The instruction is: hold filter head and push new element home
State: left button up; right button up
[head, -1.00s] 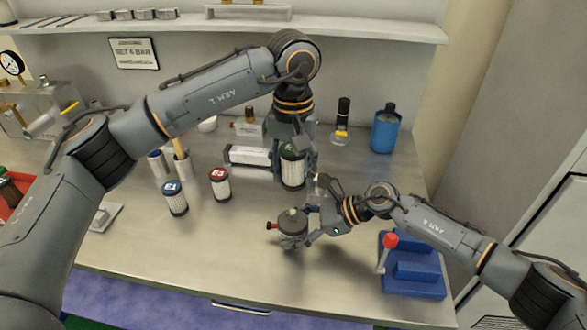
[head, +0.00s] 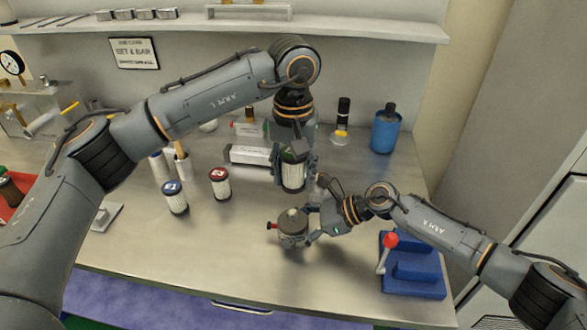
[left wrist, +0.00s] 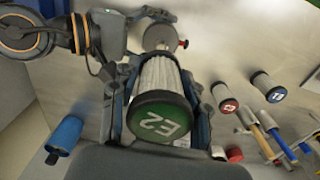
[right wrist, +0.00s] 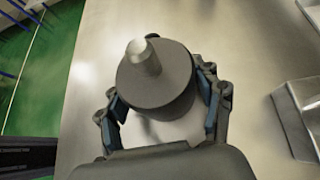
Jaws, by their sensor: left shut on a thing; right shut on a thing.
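The filter head (head: 292,228) is a dark grey cylinder with a light metal stub on top and a small red part at its left side. It stands upright near the front of the bench. My right gripper (head: 308,228) is shut on it from the right; the right wrist view shows the head (right wrist: 157,82) between the fingers. My left gripper (head: 293,178) is shut on the new element (head: 293,175), a white pleated cartridge with a green cap. The cap reads E2 in the left wrist view (left wrist: 158,118). The element is held upright above and apart from the head.
A blue-capped cartridge (head: 175,197) and a red-capped one (head: 220,185) stand to the left. A blue fixture with a red-knobbed lever (head: 413,275) is at front right. A blue canister (head: 385,130) stands behind. The bench front left of the head is clear.

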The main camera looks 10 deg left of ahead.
aim_at(293, 211)
pick_arm(q)
jog(key=shift+m, duration=0.9)
jog(key=shift+f, duration=3.45)
pick_arm(e)
jog(key=shift+s+d+f, duration=0.1)
jog(key=shift+s+f, duration=0.1)
jog(key=shift+f, duration=0.25)
pick_arm(q)
jog(key=shift+f, duration=1.9)
jog(key=o, duration=1.2)
jog(key=shift+r, duration=3.5)
pick_arm(e)
jog(key=shift+r, duration=0.1)
